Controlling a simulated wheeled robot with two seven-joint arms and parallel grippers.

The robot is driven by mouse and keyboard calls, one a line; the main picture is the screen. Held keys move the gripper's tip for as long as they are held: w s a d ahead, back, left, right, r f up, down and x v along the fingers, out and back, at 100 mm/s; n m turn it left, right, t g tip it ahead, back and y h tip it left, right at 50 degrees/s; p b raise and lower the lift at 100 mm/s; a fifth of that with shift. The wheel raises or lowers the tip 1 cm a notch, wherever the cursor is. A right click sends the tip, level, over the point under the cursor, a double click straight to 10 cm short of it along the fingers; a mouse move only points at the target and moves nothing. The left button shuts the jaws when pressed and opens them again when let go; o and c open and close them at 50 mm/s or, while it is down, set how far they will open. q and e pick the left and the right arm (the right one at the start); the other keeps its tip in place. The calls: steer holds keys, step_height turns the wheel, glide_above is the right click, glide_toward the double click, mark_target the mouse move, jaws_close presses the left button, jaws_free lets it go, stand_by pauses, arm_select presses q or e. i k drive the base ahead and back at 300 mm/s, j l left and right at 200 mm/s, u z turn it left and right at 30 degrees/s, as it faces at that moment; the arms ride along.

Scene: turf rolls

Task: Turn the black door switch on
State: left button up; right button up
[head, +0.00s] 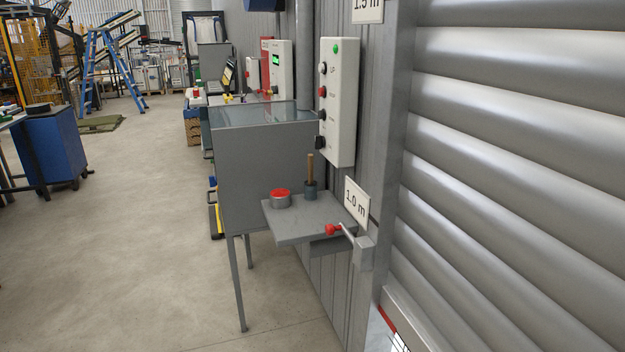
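A tall white control box (341,105) is fixed to the grey wall, seen at a slant. A green light (336,48) shows near its top. Below are a pale button (322,68), a red button (322,92) and a small dark button (321,115). A larger black knob (320,142), which looks like the black door switch, sticks out near the bottom. Its turned position is too small to tell. Neither of my grippers is in the head view.
Below the box, a grey shelf (300,228) holds a red-topped tin (281,198) and a pot with a wooden handle (310,180). A red-knobbed lever (333,230) juts out beside it. A ribbed roller door (520,160) is at right. Floor (140,240) at left is clear.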

mark_target(319, 139)
steer(key=z, duration=0.25)
steer(key=i+j+z, duration=0.15)
steer(key=z, duration=0.15)
steer(key=i+j+z, duration=0.1)
steer(key=j+z, duration=0.25)
steer(key=i+j+z, duration=0.1)
steer(key=j, duration=0.2)
steer(key=i+j+z, duration=0.1)
steer(key=j, duration=0.25)
steer(key=i+j+z, duration=0.1)
steer(key=j, duration=0.2)
steer(key=i+j+z, duration=0.1)
steer(key=j, duration=0.25)
steer(key=i+j, duration=0.1)
steer(key=j, duration=0.25)
steer(key=i+j, duration=0.1)
steer(key=j, duration=0.55)
steer(key=i, duration=0.05)
